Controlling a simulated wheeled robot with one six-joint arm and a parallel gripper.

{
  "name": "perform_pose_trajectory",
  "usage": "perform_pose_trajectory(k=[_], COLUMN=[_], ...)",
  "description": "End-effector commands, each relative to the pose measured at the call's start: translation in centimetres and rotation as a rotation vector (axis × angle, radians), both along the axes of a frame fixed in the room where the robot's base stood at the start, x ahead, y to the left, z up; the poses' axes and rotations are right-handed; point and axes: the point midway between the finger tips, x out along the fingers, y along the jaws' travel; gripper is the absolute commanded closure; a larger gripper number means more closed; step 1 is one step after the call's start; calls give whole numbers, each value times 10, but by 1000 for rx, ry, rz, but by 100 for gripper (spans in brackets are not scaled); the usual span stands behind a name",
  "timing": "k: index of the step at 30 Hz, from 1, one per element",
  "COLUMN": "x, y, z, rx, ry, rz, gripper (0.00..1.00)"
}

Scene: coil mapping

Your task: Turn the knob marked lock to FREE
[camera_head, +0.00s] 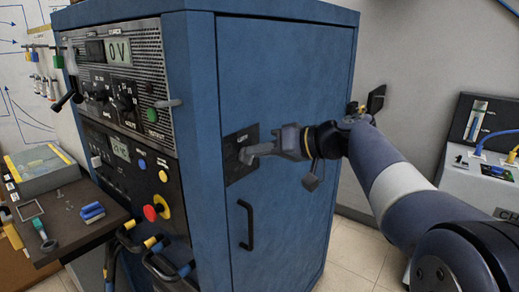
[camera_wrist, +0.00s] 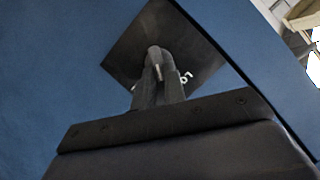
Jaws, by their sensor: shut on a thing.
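The lock knob (camera_head: 246,155) is on a dark square plate (camera_head: 232,173) on the side of the blue cabinet. In the wrist view the knob (camera_wrist: 154,52) sits between my fingertips, with a pale line on it, and the plate (camera_wrist: 133,50) looks turned in the picture. Part of a white label (camera_wrist: 185,78) reading "LO" shows beside my right finger. The rest of the label is hidden, so I cannot read the knob's setting. My gripper (camera_head: 262,150) is shut on the knob; it also shows in the wrist view (camera_wrist: 158,75).
The blue cabinet (camera_head: 280,80) has a black door handle (camera_head: 246,225) below the plate. Its front carries meters, knobs and a red button (camera_head: 150,213) with cables below. A small shelf (camera_head: 75,235) holds tools at left. A white unit (camera_head: 470,185) stands at right.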

Motion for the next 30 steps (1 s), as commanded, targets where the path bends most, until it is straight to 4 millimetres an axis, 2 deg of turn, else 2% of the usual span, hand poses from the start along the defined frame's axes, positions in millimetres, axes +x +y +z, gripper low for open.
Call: perform_pose_trajectory(k=[21, 30], x=[7, 7], y=[-6, -6], z=[-10, -14], rx=[418, 552], ry=[535, 706], rz=[-1, -1], gripper=[100, 100])
